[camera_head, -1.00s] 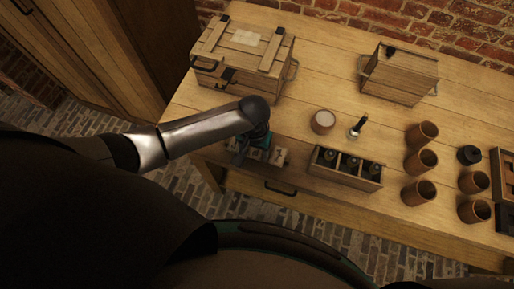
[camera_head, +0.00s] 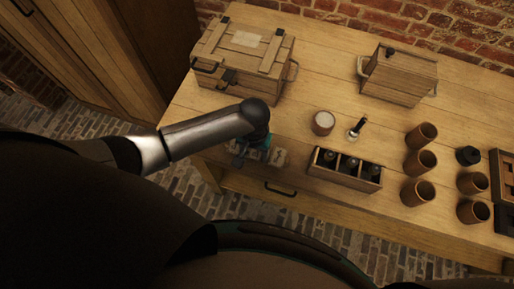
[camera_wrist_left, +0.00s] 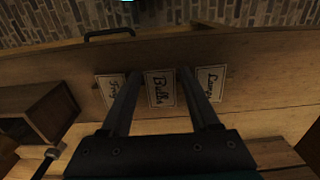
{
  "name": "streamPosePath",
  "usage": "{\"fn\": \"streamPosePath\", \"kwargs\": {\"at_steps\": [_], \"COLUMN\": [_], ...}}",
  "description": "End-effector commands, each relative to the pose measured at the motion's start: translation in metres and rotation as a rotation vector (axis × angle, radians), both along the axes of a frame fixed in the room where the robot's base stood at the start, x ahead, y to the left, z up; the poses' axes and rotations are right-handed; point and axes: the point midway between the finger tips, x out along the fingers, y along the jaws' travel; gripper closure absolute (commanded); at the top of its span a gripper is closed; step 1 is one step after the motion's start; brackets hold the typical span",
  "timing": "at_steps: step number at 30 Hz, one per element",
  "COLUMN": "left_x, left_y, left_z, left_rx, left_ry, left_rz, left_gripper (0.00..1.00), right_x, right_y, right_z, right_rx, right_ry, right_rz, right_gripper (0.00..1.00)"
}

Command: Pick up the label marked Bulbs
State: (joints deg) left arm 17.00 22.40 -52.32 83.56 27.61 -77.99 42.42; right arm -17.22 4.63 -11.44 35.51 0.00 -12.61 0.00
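The Bulbs label (camera_wrist_left: 161,88) is a pale card with a dark border and dark writing. It lies on the wood near the table's front edge, in the middle of three cards in the left wrist view. My left gripper (camera_wrist_left: 160,74) is open, with one finger on each side of this label and nothing held between them. In the head view the left gripper (camera_head: 252,152) is over the row of labels and partly hides them. I cannot tell the fingers' exact height above the wood. My right gripper is in neither view.
Another label (camera_wrist_left: 210,83) lies to the right of Bulbs, and one (camera_wrist_left: 111,88) to the left, both close to the fingers. A divided box (camera_head: 345,170) with dark jars, a round pot (camera_head: 323,123) and a large crate (camera_head: 243,58) stand nearby.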

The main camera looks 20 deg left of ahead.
Motion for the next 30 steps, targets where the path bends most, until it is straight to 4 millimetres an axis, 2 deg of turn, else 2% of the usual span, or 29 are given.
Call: {"fn": "streamPosePath", "kwargs": {"at_steps": [2,16,30], "left_x": [-0.0002,-0.0002,0.0001], "left_y": [-0.0001,0.0000,0.0005], "left_z": [0.0000,0.0001,0.0040], "left_rx": [0.000,0.000,0.001], "left_ry": [0.000,0.000,0.000], "left_rz": [0.000,0.000,-0.001], "left_gripper": [0.48,1.00,1.00], "right_x": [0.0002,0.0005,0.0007], "right_y": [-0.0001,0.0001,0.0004], "right_z": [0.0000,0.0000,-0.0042], "right_rx": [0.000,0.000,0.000], "right_ry": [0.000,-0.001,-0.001], "right_rz": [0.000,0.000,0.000], "right_gripper": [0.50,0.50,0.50]}}
